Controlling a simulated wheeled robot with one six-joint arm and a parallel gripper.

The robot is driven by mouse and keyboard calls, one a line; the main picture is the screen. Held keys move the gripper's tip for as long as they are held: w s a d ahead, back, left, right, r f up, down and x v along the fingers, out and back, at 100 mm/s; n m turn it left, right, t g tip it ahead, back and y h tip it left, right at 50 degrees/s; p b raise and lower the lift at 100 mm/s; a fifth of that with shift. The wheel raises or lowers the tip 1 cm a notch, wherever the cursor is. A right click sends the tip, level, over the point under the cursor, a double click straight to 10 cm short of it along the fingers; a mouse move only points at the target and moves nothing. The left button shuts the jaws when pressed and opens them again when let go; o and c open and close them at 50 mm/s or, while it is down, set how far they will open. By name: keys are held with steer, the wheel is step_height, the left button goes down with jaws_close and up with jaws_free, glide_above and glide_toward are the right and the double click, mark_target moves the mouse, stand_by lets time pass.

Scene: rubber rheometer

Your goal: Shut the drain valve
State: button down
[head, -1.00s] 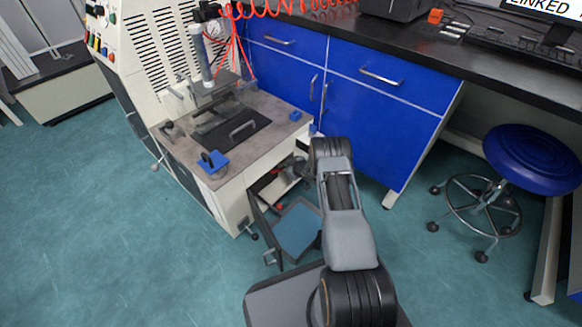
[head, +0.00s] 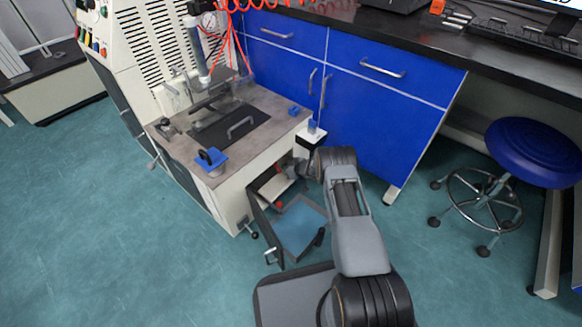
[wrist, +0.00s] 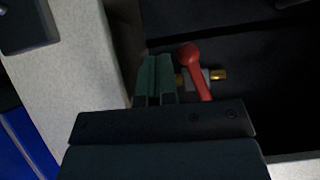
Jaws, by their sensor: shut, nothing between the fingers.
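The drain valve shows in the wrist view as a red lever (wrist: 194,66) with a round knob end, set on a small fitting with a brass end (wrist: 218,74). The lever stands tilted in front of a dark recess. My gripper (wrist: 155,62) is shut and empty. Its fingertips are just left of the lever; I cannot tell whether they touch it. In the head view the end of my arm (head: 302,168) reaches toward the open lower front of the machine, and I cannot make out the fingers or the valve clearly there.
The machine (head: 220,195) has an open door or tray (head: 300,228) low at its front. Blue cabinets (head: 378,122) stand close to the right of the arm. A blue stool (head: 535,152) is further right. The floor at left is clear.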

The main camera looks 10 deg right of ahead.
steer(key=shift+r, duration=0.15)
steer(key=shift+r+p, duration=0.45)
steer(key=shift+r, duration=0.2)
steer(key=s+d+r+p, duration=0.1)
steer(key=s+d+r, duration=0.1)
steer(key=d, duration=0.7)
steer(key=shift+s+r, duration=0.25)
steer(key=shift+s, duration=0.6)
